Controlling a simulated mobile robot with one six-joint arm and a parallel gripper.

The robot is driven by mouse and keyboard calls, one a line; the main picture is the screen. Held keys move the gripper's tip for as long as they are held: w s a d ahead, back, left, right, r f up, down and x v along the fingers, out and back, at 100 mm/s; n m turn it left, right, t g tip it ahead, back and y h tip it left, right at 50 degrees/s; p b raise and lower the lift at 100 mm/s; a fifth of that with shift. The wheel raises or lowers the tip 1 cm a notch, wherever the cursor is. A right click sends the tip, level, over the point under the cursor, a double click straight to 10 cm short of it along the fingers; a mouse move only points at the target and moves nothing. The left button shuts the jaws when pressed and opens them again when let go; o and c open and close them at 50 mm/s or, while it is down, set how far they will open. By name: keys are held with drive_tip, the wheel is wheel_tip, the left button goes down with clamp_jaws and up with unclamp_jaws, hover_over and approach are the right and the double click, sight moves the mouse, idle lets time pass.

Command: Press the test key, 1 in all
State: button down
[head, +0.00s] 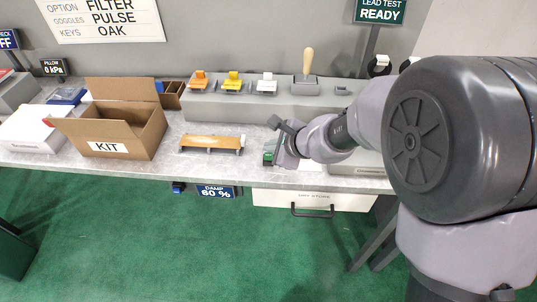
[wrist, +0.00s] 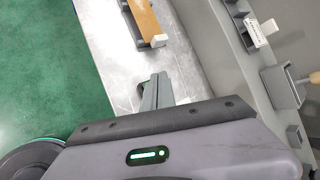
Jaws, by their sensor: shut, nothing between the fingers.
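My gripper (head: 274,122) is over the grey counter (head: 215,172), right of the wooden bar. In the wrist view its fingers (wrist: 160,78) are together with nothing between them. A sign (head: 380,10) at the top reads LEAD TEST READY. I cannot tell for certain which part is the test key. A small green block (head: 268,158) shows at the counter's front, just beside my gripper, partly hidden by it. My arm hides much of the counter's right end.
The wooden bar (head: 210,142) with a white end block lies left of my gripper. An open KIT box (head: 120,130) stands left. A drawer (head: 313,199) is below.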

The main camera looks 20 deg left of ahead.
sight(271, 157)
drive_tip(key=shift+f, duration=0.1)
idle(0.3)
drive_tip(key=shift+f+b, duration=0.3)
drive_tip(key=shift+b, duration=0.3)
drive_tip(key=shift+f+b, duration=0.55)
drive_tip(key=shift+b, duration=0.05)
idle(0.4)
idle(0.3)
drive_tip(key=shift+r+p, duration=0.8)
drive_tip(key=shift+r, duration=0.15)
wheel_tip(271, 157, up, 5)
drive_tip(key=p, duration=0.4)
drive_tip(key=shift+r, duration=0.1)
